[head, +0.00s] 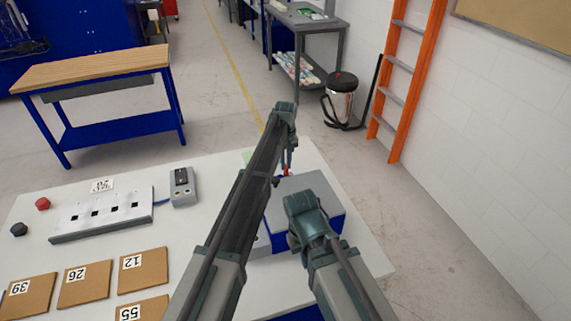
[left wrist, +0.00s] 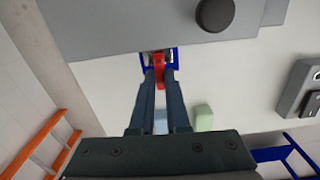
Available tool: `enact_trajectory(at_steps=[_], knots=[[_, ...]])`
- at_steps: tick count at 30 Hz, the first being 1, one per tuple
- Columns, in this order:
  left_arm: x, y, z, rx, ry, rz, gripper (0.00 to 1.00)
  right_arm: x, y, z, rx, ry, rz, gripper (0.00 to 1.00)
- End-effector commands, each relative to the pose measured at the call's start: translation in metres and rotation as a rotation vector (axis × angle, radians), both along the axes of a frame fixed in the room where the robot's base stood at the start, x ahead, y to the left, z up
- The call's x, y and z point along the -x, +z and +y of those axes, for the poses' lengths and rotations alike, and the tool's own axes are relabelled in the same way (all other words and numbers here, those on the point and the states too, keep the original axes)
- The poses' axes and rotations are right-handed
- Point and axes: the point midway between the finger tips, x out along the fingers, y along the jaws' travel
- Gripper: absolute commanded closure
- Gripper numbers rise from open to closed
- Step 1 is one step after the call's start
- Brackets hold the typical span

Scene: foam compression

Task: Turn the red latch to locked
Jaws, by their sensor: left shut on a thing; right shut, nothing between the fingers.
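The red latch (left wrist: 160,72) sits in a blue bracket at the edge of a grey-topped box, in the left wrist view. My left gripper (left wrist: 159,76) is shut on the latch, one finger on each side. In the head view only a small red bit of the latch (head: 286,171) shows below my left gripper (head: 287,162). The box (head: 324,192) has a grey top and blue sides; my arms hide much of it. My right gripper (head: 295,242) is shut and empty over the near part of the box; its fingertips are hard to make out.
A black round knob (left wrist: 215,14) stands on the box top. A pale green block (left wrist: 203,117) lies near the fingers. On the white table (head: 200,222) are a switch panel (head: 104,216), a grey switch box (head: 183,186) and several numbered brown tiles (head: 85,284) on the left.

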Motion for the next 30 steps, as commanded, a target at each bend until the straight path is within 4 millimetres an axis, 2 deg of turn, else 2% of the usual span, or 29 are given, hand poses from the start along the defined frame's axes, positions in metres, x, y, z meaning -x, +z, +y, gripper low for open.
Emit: enact_trajectory(at_steps=[21,22,26,30], knots=[[-0.0001,0.0000,-0.0005,0.000,0.062,0.000,1.00,0.0000,0.0000,0.0000,0.000,0.000,0.000,1.00],[-0.0001,0.0000,-0.0005,0.000,0.062,0.000,0.81,0.0000,0.0000,0.0000,0.000,0.000,0.000,1.00],[-0.0001,0.0000,-0.0005,0.000,0.061,0.000,0.58,0.0000,0.0000,0.0000,0.000,0.000,0.000,1.00],[-0.0001,0.0000,-0.0004,0.000,0.061,0.000,0.56,0.0000,0.0000,0.0000,0.000,0.000,0.000,1.00]])
